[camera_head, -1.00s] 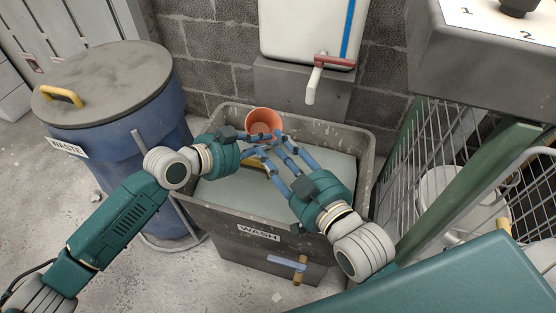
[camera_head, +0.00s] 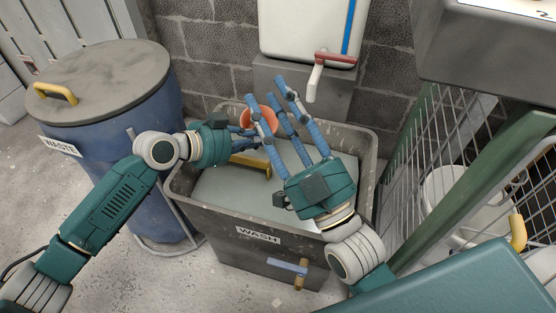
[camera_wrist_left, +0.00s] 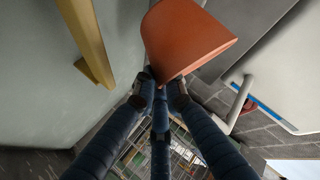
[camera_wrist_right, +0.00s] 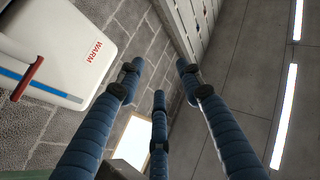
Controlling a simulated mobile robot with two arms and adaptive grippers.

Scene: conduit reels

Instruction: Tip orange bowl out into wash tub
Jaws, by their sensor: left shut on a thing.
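The orange bowl (camera_head: 258,119) is over the back of the wash tub (camera_head: 201,213), partly hidden behind my right fingers in the head view. My left gripper (camera_head: 246,132) is shut on the bowl's edge. In the left wrist view the bowl (camera_wrist_left: 187,42) sits at my left fingertips (camera_wrist_left: 160,85), its outer side showing. I cannot tell whether anything is in it. My right gripper (camera_head: 279,90) is open and empty, with its fingers raised and spread in front of the bowl. The right wrist view shows nothing between its fingers (camera_wrist_right: 158,80).
A tap (camera_head: 317,77) hangs over the tub's back edge from a white tank (camera_head: 300,28). A blue waste bin (camera_head: 125,155) stands left and a wire cage (camera_head: 465,135) right.

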